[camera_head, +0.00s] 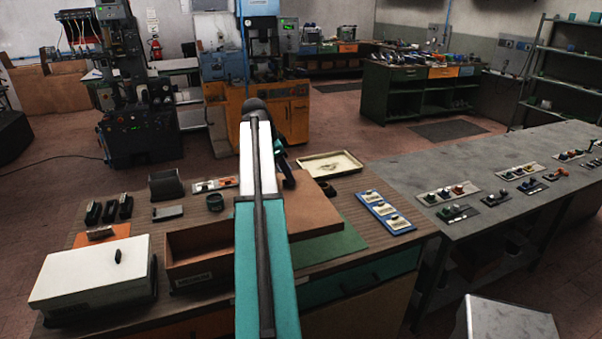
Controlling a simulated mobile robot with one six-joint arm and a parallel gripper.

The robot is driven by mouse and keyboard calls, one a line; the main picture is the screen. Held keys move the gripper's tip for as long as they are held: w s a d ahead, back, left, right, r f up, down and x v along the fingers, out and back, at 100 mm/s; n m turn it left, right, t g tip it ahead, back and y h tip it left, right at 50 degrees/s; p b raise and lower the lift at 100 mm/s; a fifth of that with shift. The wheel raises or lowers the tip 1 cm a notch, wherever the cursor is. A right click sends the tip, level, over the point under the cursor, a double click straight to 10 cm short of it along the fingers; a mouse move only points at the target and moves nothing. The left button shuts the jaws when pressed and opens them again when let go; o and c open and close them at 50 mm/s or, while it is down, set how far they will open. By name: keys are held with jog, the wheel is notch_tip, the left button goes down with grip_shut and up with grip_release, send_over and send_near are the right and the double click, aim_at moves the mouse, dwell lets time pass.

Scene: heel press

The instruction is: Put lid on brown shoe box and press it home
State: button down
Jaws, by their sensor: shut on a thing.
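The brown shoe box (200,254) stands open at the front of the wooden bench, with a label on its front; my arm hides its right end. The brown lid (316,214) is a flat panel right of the box, over a green mat (335,246). My arm crosses in front of the lid's left part. My gripper (289,182) is at the lid's far left side, small and dark, and shut on the lid. Its fingertips are mostly hidden, and I cannot tell whether the lid is clear of the mat.
Small dark items stand at the back left. A grey table (440,180) adjoins at right.

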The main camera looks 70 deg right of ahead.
jog(key=w+a+f+n+t+h, duration=0.1)
jog(key=w+a+n+t, duration=0.2)
jog(key=w+a+n, duration=0.85)
jog(key=w+a+n+t, duration=0.2)
jog(key=w+a+n, duration=0.1)
jog(key=w+a, duration=1.65)
jog(key=w+a+f+n+t+y+b, duration=0.1)
jog(key=a+n, duration=0.3)
jog(key=a, duration=0.8)
jog(key=w+a+f+n+t+y+b, duration=0.1)
jog(key=a+n, duration=0.4)
jog(key=a, duration=0.8)
jog(key=w+a+f+n+t+y+b, duration=0.1)
jog(key=w+a+n, duration=0.3)
jog(key=a, duration=0.8)
jog(key=shift+a+f+y+b, duration=0.15)
jog(key=shift+f+y+b, duration=0.25)
jog(key=shift+f+b, duration=0.2)
jog(key=shift+a+n, duration=0.1)
jog(key=shift+n, duration=0.15)
